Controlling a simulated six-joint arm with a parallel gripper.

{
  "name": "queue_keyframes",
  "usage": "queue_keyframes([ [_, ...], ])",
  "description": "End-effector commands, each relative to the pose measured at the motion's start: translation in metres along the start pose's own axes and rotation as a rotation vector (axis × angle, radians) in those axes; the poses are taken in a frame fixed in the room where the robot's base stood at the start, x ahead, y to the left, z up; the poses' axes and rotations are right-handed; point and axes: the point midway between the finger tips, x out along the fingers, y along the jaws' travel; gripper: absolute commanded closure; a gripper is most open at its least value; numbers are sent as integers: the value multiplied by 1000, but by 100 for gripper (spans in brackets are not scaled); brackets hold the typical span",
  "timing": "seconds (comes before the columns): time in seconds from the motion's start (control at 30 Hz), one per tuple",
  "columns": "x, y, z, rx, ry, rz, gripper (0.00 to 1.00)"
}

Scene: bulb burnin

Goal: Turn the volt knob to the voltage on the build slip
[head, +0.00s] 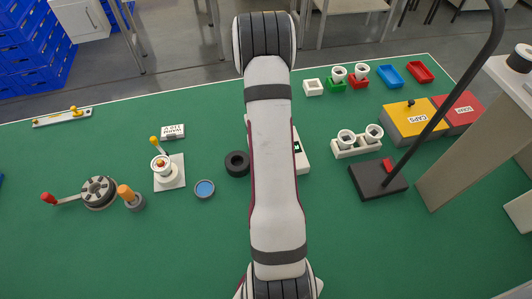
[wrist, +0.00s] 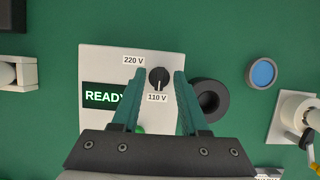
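The volt knob (wrist: 159,74) is a small black knob on a white tester box (wrist: 100,62). Its white pointer line points down in the wrist view, towards the 110 V label (wrist: 157,98). The 220 V label (wrist: 133,60) is at its upper left. My gripper (wrist: 160,80) is open, with its two teal fingers on either side of the knob and gaps visible between. In the head view my arm hides the gripper, the knob and most of the tester box (head: 304,155). A small white card (head: 172,131) has lettering too small to read surely.
The box's display (wrist: 103,96) reads READY. A black ring (wrist: 208,100) stands close beside the box, and a blue round dish (wrist: 262,72) is farther right.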

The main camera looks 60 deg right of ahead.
Motion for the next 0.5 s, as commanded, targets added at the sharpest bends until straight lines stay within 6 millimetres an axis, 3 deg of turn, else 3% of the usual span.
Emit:
queue_keyframes([
  [0.27, -8, 0, -1, 0, 5, 1, 56],
  [0.37, -26, 0, -2, 0, 7, 2, 56],
  [0.5, -69, 1, -2, 1, 9, 2, 56],
])
